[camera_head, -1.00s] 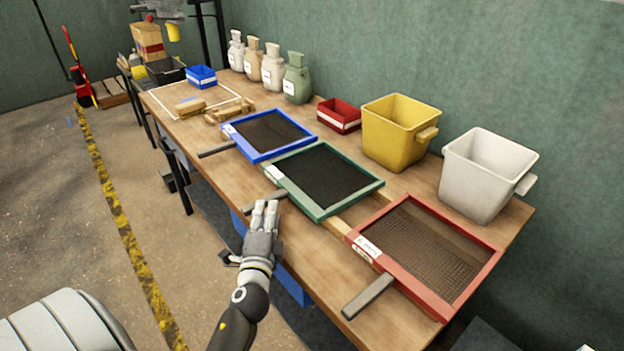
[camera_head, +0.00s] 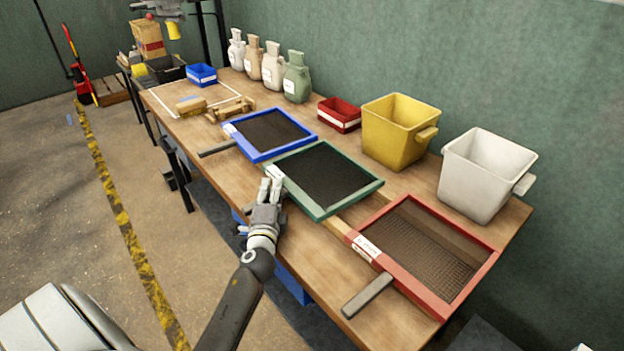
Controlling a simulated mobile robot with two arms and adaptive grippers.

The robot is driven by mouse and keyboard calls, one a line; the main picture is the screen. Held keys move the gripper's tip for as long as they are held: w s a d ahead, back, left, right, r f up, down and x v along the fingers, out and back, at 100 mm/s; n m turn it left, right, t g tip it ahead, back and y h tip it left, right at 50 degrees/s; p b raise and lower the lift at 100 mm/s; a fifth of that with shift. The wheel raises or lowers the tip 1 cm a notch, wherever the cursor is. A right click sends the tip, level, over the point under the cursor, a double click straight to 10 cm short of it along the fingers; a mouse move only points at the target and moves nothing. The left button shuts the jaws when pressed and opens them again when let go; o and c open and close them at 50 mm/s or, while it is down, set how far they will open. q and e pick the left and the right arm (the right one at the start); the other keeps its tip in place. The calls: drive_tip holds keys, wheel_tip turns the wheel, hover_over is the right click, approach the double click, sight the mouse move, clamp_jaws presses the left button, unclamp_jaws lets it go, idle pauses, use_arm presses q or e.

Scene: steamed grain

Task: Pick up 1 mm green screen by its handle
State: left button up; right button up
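The green-framed screen (camera_head: 349,199) with dark mesh lies flat on the wooden table (camera_head: 305,254), between the blue and the red screen. A white label sits at its left corner. My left gripper (camera_head: 271,187) is at that corner, over the place of the screen's handle. The gripper hides the handle, so I cannot tell whether the fingers are around it or touching it. The fingers point away from me, with little gap visible between them. My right gripper is not in view.
A blue screen (camera_head: 242,150) lies to the left and a red screen (camera_head: 409,283) to the right, each with a handle toward the front edge. A yellow bin (camera_head: 393,135), a white bin (camera_head: 478,180) and a small red bin (camera_head: 339,114) stand behind. Several sacks (camera_head: 272,65) stand farther back.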

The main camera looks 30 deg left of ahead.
use_arm(q)
clamp_jaws()
drive_tip(key=shift+r, duration=0.2)
